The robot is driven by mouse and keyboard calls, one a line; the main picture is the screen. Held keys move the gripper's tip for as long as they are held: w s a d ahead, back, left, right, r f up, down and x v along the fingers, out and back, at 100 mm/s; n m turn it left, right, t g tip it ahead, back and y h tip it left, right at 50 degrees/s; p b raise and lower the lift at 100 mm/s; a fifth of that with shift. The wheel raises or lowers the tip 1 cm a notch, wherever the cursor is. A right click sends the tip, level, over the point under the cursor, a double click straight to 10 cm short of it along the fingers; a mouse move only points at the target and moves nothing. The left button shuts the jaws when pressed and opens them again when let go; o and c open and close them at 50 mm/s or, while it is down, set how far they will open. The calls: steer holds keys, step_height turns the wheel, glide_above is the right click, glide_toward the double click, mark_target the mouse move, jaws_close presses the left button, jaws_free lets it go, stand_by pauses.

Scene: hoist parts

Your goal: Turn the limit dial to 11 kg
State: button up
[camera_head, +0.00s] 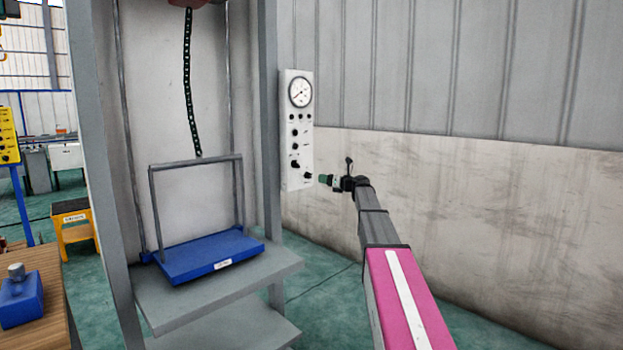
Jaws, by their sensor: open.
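A tall white control panel (288,150) is fixed on the right post of the hoist frame. It carries a round gauge (300,92) at the top and several small black knobs below. Their labels are too small to read, so I cannot tell which is the limit dial. The lowest knob (307,175) sits near the panel's lower right. My gripper (323,179) is at the end of my arm, just right of this knob. It is open. I cannot tell whether its fingers touch or surround the knob.
The grey hoist frame (268,130) holds a blue platform (205,258) on a grey shelf, with a chain (187,80) hanging above. A wooden bench (55,290) with a blue weight (20,303) stands at lower left. A bare wall (480,200) runs along the right.

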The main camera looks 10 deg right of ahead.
mark_target(310, 176)
steer(key=x, duration=0.9)
steer(key=c, duration=0.9)
